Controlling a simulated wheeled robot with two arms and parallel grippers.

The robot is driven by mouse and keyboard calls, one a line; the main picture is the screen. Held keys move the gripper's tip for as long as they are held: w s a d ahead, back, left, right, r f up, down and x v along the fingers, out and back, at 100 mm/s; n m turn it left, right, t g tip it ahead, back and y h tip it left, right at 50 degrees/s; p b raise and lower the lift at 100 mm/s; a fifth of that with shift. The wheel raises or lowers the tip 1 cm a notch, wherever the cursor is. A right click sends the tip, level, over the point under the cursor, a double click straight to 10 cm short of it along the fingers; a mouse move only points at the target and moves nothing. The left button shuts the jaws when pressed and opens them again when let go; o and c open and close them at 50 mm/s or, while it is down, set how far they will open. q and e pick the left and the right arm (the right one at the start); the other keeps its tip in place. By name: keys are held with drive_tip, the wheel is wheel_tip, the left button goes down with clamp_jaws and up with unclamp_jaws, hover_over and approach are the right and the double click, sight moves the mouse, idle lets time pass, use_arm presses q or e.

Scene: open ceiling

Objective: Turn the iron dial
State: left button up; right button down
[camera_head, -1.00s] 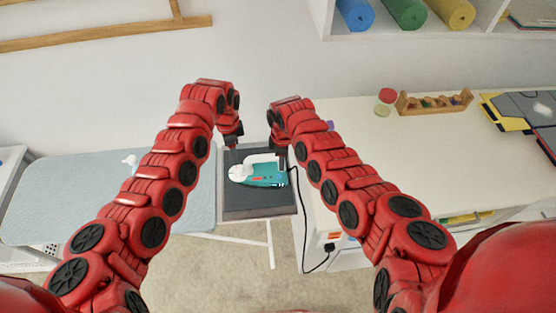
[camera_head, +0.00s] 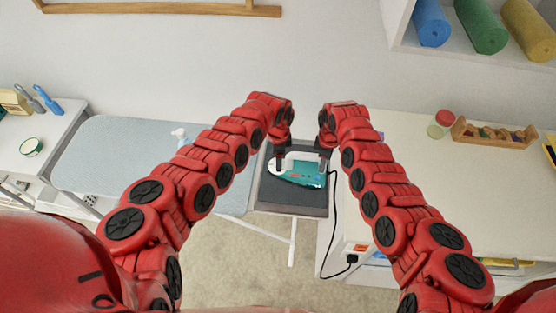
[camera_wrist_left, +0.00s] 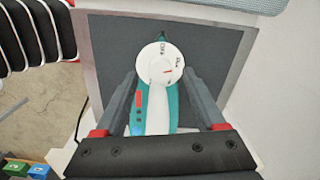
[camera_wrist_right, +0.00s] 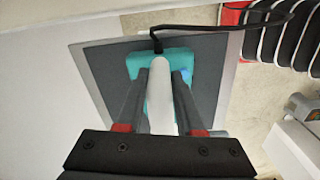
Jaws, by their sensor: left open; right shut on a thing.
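The teal and white iron (camera_head: 303,179) lies on the dark pad (camera_head: 288,204) with its cord end to the right. Its round white dial (camera_wrist_left: 160,65) is marked OFF and shows large in the left wrist view. My left gripper (camera_wrist_left: 160,78) is open, with one finger on each side of the dial; I cannot tell whether they touch it. In the head view the left gripper (camera_head: 281,158) is at the iron's left end. My right gripper (camera_wrist_right: 155,78) is shut on the iron's white handle (camera_wrist_right: 159,95) near the cord end. It shows in the head view (camera_head: 323,160) too.
The black cord (camera_head: 336,225) runs down to a socket box (camera_head: 357,250). A light blue ironing board (camera_head: 110,160) lies to the left, with a white spray bottle (camera_head: 180,135) on it. A white counter (camera_head: 410,150) with a wooden rack (camera_head: 493,132) is on the right.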

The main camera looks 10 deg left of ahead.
use_arm(q)
drive_tip(key=shift+f, duration=0.95)
drive_tip(key=shift+c, duration=0.4)
clamp_jaws()
